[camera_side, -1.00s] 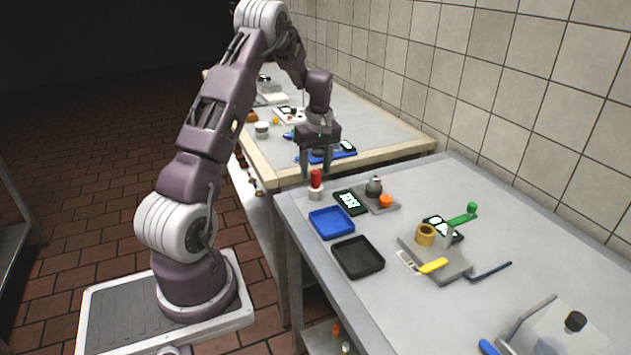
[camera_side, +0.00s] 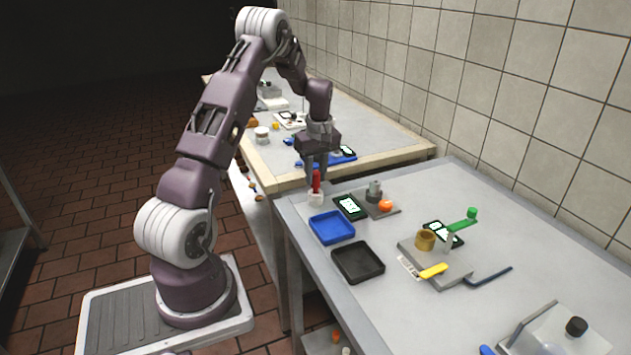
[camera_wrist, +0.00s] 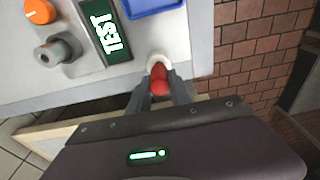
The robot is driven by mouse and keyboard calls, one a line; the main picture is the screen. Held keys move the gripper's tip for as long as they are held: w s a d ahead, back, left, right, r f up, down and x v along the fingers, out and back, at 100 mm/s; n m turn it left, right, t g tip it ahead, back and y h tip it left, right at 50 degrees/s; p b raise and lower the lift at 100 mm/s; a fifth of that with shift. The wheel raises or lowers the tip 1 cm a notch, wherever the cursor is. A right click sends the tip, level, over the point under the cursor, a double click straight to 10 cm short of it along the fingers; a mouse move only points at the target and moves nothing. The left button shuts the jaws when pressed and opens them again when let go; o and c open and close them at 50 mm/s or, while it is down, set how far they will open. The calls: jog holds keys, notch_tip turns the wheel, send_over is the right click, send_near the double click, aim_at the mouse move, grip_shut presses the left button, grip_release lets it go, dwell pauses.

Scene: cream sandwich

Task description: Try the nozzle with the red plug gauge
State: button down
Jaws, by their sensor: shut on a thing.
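My gripper (camera_side: 317,178) is shut on the red gauge from above. In the wrist view the gauge's red top (camera_wrist: 159,80) shows between the two fingers, with the white holder (camera_wrist: 158,60) around its lower part. A grey nozzle-like piece (camera_side: 374,188) stands on a grey block to the right; it also shows in the wrist view (camera_wrist: 54,52). Whether this is the nozzle I cannot tell for sure.
A display reading TEST (camera_wrist: 104,32) and an orange knob (camera_side: 386,205) are near the grey piece. A blue tray (camera_side: 331,228) and a black tray (camera_side: 358,262) lie in front. A tan ring (camera_side: 425,240) stands on another block.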

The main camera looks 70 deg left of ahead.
jog(key=shift+m, duration=0.4)
jog(key=r, duration=0.3)
jog(key=w+r, duration=0.1)
jog(key=r, duration=0.4)
jog(key=shift+w+r, duration=0.15)
jog(key=shift+r, duration=0.25)
jog(key=w+d+r+m, duration=0.1)
jog(key=w+d+m, duration=0.2)
jog(key=w+m, duration=0.2)
jog(key=w+d+r+m+t, duration=0.1)
jog(key=w+d+r+m, duration=0.1)
jog(key=w+d+m, duration=0.2)
jog(key=w+m, duration=0.2)
jog(key=w, duration=0.2)
jog(key=shift+w+r+h, duration=0.2)
jog(key=shift+w+h, duration=0.2)
jog(key=shift+f, duration=3)
jog(key=shift+f, duration=0.55)
notch_tip(320, 180, up, 7)
